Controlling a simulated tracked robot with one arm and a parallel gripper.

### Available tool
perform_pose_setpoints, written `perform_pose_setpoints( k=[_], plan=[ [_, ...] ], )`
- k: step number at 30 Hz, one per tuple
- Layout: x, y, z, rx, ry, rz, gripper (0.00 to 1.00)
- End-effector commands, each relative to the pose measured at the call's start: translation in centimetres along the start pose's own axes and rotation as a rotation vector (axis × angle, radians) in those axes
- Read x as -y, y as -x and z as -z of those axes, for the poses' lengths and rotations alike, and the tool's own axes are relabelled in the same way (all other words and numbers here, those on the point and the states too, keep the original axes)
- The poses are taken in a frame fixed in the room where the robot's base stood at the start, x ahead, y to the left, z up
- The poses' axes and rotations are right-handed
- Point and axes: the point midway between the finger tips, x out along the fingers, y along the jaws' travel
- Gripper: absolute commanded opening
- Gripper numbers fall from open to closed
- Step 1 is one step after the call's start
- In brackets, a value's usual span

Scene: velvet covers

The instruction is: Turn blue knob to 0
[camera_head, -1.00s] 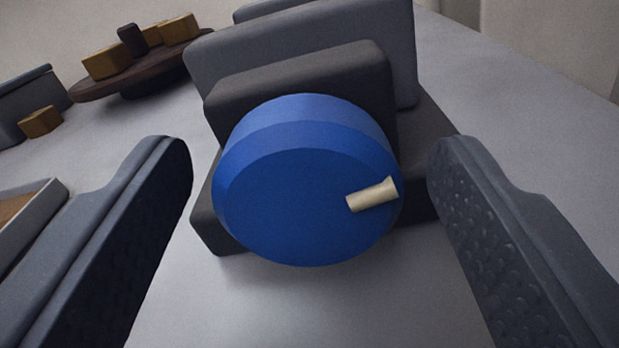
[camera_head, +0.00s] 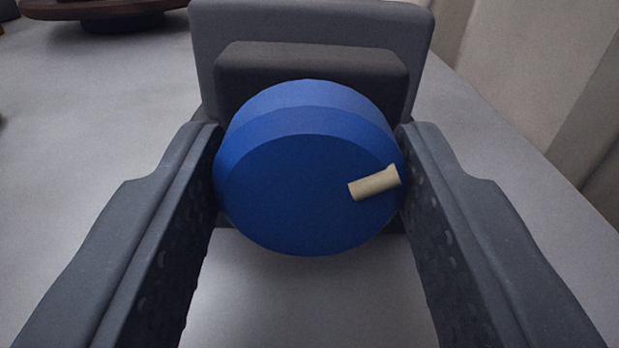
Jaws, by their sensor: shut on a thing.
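The blue knob (camera_head: 290,200) is a large round disc facing me in the middle of the view. A cream pointer mark (camera_head: 374,183) on its face points to the right and slightly up. The knob sits on a dark block (camera_head: 310,62) in front of a grey panel (camera_head: 310,20). My gripper (camera_head: 310,170) is shut on the knob, with one finger against its left side and one against its right side. No scale or 0 mark can be made out.
A round dark wooden stand (camera_head: 95,10) is cut off at the top left. The pale grey table (camera_head: 100,110) is clear on the left. The table's edge runs down the right side, with pale folded cloth (camera_head: 545,80) beyond it.

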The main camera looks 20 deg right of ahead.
Motion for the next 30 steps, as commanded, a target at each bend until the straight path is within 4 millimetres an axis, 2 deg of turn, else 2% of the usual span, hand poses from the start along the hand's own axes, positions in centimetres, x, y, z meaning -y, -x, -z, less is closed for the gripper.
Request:
perform_pose_setpoints(
  k=[1, 21, 30],
  plan=[
    [0.03, 0.07, -0.55, 0.005, 0.041, 0.000, 0.20],
    [0.18, 0.10, -0.80, 0.007, 0.677, 0.003, 0.20],
    [0.24, 0.11, -0.94, 0.009, 0.904, 0.005, 0.20]
  ],
)
